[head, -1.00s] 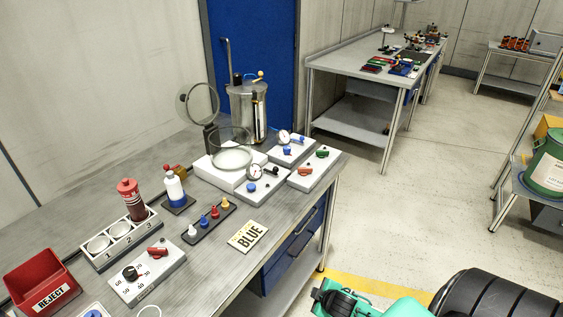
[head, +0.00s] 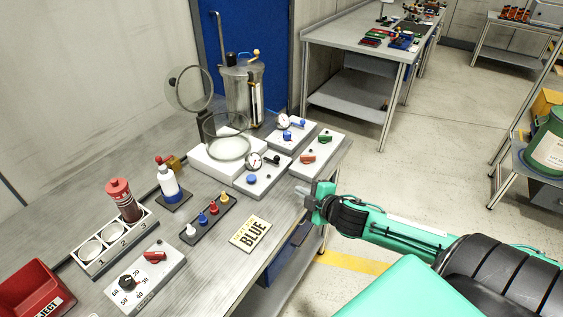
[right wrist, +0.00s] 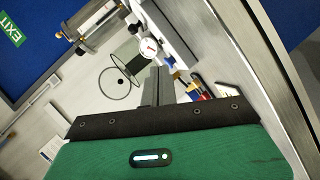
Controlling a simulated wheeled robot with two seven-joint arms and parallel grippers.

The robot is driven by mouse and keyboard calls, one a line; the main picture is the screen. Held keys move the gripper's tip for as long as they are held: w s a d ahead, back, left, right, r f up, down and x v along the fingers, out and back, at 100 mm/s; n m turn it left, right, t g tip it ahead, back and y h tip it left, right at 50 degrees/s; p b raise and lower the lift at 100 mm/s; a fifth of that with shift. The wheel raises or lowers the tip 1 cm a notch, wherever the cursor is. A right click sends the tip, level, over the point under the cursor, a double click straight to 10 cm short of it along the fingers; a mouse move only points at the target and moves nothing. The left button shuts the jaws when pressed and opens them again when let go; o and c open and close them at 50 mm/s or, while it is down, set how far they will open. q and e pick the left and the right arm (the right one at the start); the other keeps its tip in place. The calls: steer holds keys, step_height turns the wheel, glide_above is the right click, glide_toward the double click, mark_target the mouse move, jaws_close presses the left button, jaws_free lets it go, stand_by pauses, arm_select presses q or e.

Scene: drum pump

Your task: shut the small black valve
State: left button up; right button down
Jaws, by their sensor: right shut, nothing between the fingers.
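The small black valve (head: 274,159) sits on a white panel (head: 264,187) with a round gauge (head: 254,161) and a blue knob (head: 252,179), near the middle of the bench. My right gripper (head: 303,191) is shut and empty, to the right of that panel and apart from it, over the bench's front edge. In the right wrist view, my shut fingers (right wrist: 157,87) point toward the panels, and a gauge (right wrist: 149,46) shows beyond them; the black valve is hard to make out there. My left gripper is not in view.
A panel with red and green handles (head: 317,153) stands close to my right gripper.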

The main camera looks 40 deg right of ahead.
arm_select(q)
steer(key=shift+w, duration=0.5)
arm_select(e)
steer(key=w+r+n, duration=0.1)
steer(key=d+r+y, duration=0.1)
steer(key=w+r+n, duration=0.1)
steer(key=shift+w+d+r+n+t+y, duration=0.1)
steer(key=shift+w+d+n+t+y, duration=0.2)
steer(key=shift+w+d, duration=0.1)
steer(key=p, duration=0.2)
glide_toward(278, 159)
steer(key=w+a, duration=0.1)
steer(key=a, duration=0.1)
steer(key=w+a, duration=0.2)
steer(key=shift+w+a, duration=0.2)
steer(key=shift+a, duration=0.05)
steer(key=shift+w+d+f+p, duration=0.3)
steer(key=shift+w+d, duration=0.1)
steer(key=shift+w, duration=0.15)
steer(key=shift+w+d+f+p, duration=0.3)
steer(key=shift+w+d, duration=0.1)
steer(key=shift+w, duration=0.15)
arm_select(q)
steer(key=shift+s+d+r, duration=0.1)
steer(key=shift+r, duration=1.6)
arm_select(e)
steer(key=shift+w+d+f, duration=0.3)
steer(key=shift+w+d, duration=0.1)
